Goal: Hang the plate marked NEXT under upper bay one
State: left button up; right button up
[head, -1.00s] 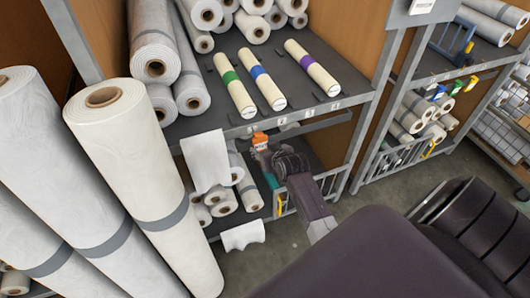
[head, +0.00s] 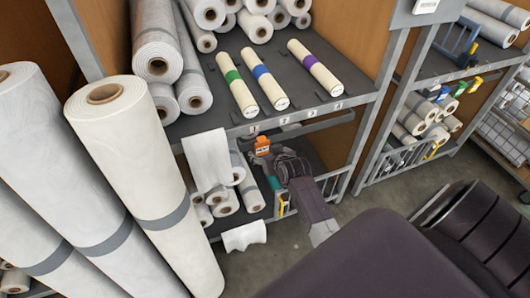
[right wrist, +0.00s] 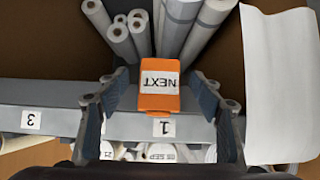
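The orange plate (head: 262,146), with a white label reading NEXT, is just below the front edge of the upper shelf (head: 300,126) in the head view. In the right wrist view the plate (right wrist: 160,86) shows upside down between the two fingers. My left gripper is not in view.
Cream rolls with green (head: 237,90), blue (head: 269,87) and purple (head: 315,68) bands lie on the shelf. A white sheet (head: 207,161) hangs left of the gripper. Large upright rolls (head: 140,180) stand at left. More rolls lie on the lower shelf. Open floor is at right.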

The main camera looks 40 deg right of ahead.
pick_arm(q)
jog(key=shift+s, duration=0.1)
